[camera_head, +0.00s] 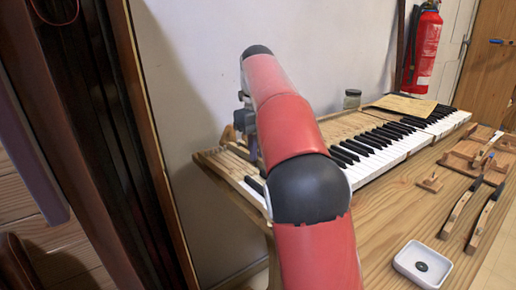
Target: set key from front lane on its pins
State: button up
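The piano keyboard (385,155) runs along the bench, with black and white keys through its middle and right. Its left end shows bare wooden key frame (218,160) with a few pale strips and a short white and black piece (256,187). My red arm crosses in front and hides part of the keyboard. The grey end of my arm with my gripper (243,120) is above the left end, partly behind the arm. Its fingertips are not clear, and I cannot tell what it holds. Two loose wooden keys with black ends (460,210) (484,219) lie at the bench's right.
A wooden rack (462,157) stands at the right with small parts on it. A small wooden block with a peg (430,183) and a white dish (405,263) are on the bench. A jar (352,99) and a flat wooden board (405,106) are behind the keys.

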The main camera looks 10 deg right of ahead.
jog(key=shift+r, duration=0.1)
jog(key=shift+r+p, duration=0.4)
jog(key=shift+r, duration=0.6)
jog(key=o, duration=0.6)
jog(key=shift+c, duration=0.2)
